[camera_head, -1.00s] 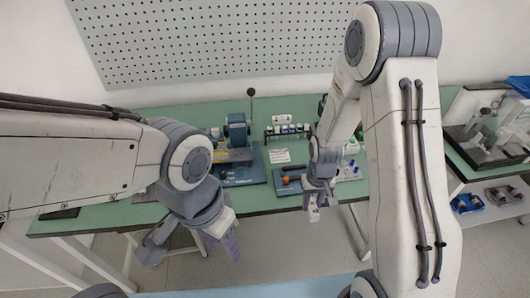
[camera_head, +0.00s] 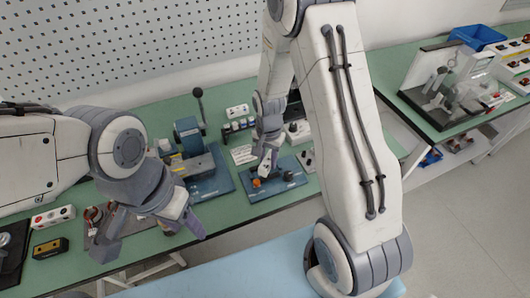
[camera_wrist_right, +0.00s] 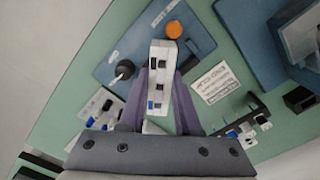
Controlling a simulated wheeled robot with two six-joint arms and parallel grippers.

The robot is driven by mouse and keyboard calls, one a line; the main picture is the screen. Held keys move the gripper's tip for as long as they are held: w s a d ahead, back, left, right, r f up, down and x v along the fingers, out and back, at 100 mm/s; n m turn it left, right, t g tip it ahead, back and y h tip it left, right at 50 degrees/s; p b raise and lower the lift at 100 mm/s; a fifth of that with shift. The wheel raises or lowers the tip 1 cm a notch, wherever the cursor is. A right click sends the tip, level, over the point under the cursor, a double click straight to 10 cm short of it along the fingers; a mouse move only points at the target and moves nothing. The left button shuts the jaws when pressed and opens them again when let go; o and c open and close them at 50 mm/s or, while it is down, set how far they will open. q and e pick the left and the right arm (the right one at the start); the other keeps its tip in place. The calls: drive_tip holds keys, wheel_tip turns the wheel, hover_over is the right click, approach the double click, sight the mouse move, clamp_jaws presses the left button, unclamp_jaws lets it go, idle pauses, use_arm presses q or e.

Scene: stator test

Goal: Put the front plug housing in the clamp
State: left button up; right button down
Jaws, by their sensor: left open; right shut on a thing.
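My right gripper (camera_wrist_right: 160,100) is shut on a white block with dark slots and a blue spot, which looks like the front plug housing (camera_wrist_right: 158,62). In the head view my right gripper (camera_head: 266,158) is over a blue fixture plate (camera_head: 289,183) with an orange knob (camera_head: 257,182), which looks like the clamp. In the wrist view the housing overlaps this plate (camera_wrist_right: 112,70), close to the orange knob (camera_wrist_right: 173,29). I cannot tell whether the housing touches the clamp; the jaw area is hidden. My left gripper (camera_head: 150,228) is open and empty in front of the bench edge.
A blue machine with a lever (camera_head: 198,93) stands left of the fixture. A label card (camera_wrist_right: 215,82) and small connectors (camera_head: 238,125) are behind it. A button box (camera_head: 53,217) lies at the left. Another bench (camera_head: 450,130) with equipment is at the right.

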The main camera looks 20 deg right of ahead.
sight(265, 165)
drive_tip(key=m, duration=0.1)
drive_tip(key=w+m, duration=0.1)
drive_tip(key=m, duration=0.2)
drive_tip(key=shift+w+a+m, duration=0.15)
drive_tip(key=shift+w+m, duration=0.1)
drive_tip(key=shift+m, duration=0.05)
drive_tip(key=m, duration=0.3)
drive_tip(key=shift+w+r, duration=0.15)
drive_tip(key=shift+w, duration=0.25)
drive_tip(key=shift+m+b, duration=0.3)
drive_tip(key=shift+b, duration=0.05)
wheel_tip(265, 165, down, 4)
drive_tip(key=b, duration=0.3)
drive_tip(key=shift+f, duration=0.35)
drive_tip(key=shift+f+b, duration=0.4)
